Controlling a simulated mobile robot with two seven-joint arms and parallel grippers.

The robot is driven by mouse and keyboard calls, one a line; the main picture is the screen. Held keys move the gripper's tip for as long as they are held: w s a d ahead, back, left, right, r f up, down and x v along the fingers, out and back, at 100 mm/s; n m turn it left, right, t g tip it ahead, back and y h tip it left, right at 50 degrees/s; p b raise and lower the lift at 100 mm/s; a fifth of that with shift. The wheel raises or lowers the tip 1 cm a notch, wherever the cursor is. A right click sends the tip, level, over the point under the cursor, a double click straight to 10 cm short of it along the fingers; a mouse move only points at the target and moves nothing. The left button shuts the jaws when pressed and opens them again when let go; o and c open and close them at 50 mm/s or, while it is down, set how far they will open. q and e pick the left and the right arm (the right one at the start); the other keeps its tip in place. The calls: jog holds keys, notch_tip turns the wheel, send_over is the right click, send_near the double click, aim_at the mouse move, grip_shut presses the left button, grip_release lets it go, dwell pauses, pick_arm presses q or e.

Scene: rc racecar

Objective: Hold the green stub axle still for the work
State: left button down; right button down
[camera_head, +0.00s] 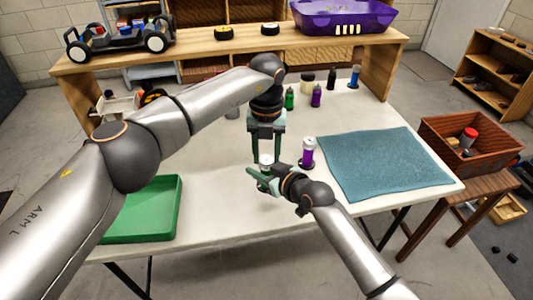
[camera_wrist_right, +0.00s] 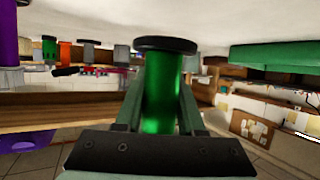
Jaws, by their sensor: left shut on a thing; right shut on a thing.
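The green stub axle (camera_wrist_right: 162,95), a glossy green cylinder with a wide black disc at one end, is between the fingers of my right gripper (camera_wrist_right: 160,115) in the right wrist view. The disc end faces the white tabletop. My right gripper (camera_head: 262,180) is shut on it over the middle of the table in the head view, where the fingers mostly hide the axle. My left gripper (camera_head: 266,160) points down just above, shut on a small pale piece (camera_head: 265,159) between its fingertips. Whether that piece touches the axle is unclear.
A green tray (camera_head: 172,220) lies at the table's left. A blue mat (camera_head: 345,165) covers the right side. Several small bottles stand behind. A wooden shelf (camera_head: 200,62) with a car chassis (camera_head: 120,38) is at the back.

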aim_at(266, 159)
pick_arm(q)
jog(key=shift+c, duration=1.9)
grip_release()
notch_tip(266, 159, up, 12)
